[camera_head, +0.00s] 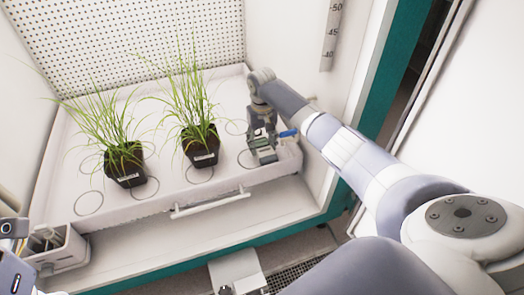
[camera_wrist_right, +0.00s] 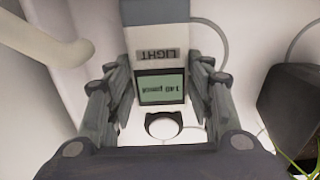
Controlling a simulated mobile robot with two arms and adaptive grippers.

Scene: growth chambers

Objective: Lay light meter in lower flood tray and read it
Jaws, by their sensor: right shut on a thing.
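The light meter (camera_head: 263,154) is at the right front of the white flood tray (camera_head: 178,212), low over or on its floor; I cannot tell if it touches. My right gripper (camera_head: 262,138) points down and is shut on the meter. In the right wrist view the meter (camera_wrist_right: 157,55) lies between the fingers of the gripper (camera_wrist_right: 160,105), with its LIGHT label upside down. Its lit green display (camera_wrist_right: 160,88) shows upside-down characters too small to read surely. A round white disc (camera_wrist_right: 162,126) shows below the display.
Two black pots (camera_head: 124,165) (camera_head: 200,146) of grass stand in the tray, left of the meter. Circles mark the tray floor, some of them empty. A white handle (camera_head: 210,203) runs along the front. A grey box (camera_head: 60,248) stands at lower left. The chamber wall is close on the right.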

